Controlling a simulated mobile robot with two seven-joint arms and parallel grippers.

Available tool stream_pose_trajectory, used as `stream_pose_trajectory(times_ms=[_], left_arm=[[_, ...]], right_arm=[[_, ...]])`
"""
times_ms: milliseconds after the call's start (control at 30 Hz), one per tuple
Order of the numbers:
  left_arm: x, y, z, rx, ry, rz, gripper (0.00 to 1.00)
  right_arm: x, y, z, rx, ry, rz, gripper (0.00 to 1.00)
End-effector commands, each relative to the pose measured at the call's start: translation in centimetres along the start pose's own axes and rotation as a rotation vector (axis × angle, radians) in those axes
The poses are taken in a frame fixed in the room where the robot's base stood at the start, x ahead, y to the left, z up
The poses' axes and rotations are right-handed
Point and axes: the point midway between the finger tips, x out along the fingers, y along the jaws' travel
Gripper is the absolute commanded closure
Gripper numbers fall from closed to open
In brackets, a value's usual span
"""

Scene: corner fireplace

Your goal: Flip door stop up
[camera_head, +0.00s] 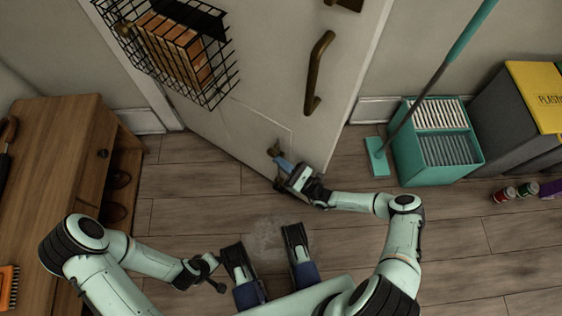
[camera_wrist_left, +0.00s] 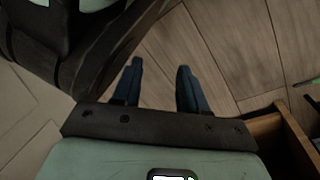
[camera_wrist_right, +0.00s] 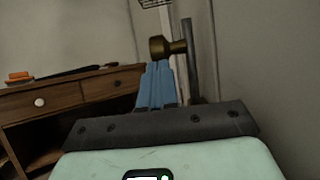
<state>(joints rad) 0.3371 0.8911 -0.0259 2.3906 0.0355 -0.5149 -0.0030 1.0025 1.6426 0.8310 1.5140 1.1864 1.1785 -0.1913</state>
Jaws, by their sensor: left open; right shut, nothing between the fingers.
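The door stop (camera_head: 273,150) is a small brass-brown piece low on the white door (camera_head: 240,110), near its bottom edge. In the right wrist view the door stop (camera_wrist_right: 167,46) shows as a brass knob sticking out sideways beside the door's edge. My right gripper (camera_head: 281,160) is shut and empty, with its blue fingertips (camera_wrist_right: 158,66) right under the knob. I cannot tell whether they touch it. My left gripper (camera_wrist_left: 160,66) is open and empty over the wooden floor, away from the door.
A wire basket (camera_head: 215,90) and a brown handle (camera_head: 318,72) are on the door. A wooden cabinet (camera_head: 60,150) stands at left. A teal bucket (camera_head: 405,175), mop and bins (camera_head: 535,90) stand at right. The floor before the door is mostly clear.

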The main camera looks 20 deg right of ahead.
Motion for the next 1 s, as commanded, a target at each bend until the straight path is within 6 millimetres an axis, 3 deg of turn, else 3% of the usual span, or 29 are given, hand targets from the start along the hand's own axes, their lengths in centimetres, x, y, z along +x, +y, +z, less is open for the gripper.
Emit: stream_pose_trajectory(times_ms=[267, 533, 800, 1000], left_arm=[[1.1, -1.1, 1.3, -0.014, -0.045, -0.02, 0.57], [3.4, -4.6, 5.9, -0.063, -0.205, -0.09, 0.57], [2.3, -3.2, 4.1, -0.042, -0.141, -0.063, 0.57], [2.2, -3.0, 3.7, -0.038, -0.129, -0.057, 0.57]], right_arm=[[-0.4, 0.0, -0.9, 0.002, -0.005, 0.003, 1.0], [-2.2, 0.0, -3.6, 0.004, -0.002, 0.009, 1.0], [-8.8, -0.1, -3.2, 0.003, 0.001, 0.006, 1.0], [-11.4, 0.0, -3.2, 0.005, 0.0, 0.007, 1.0]])
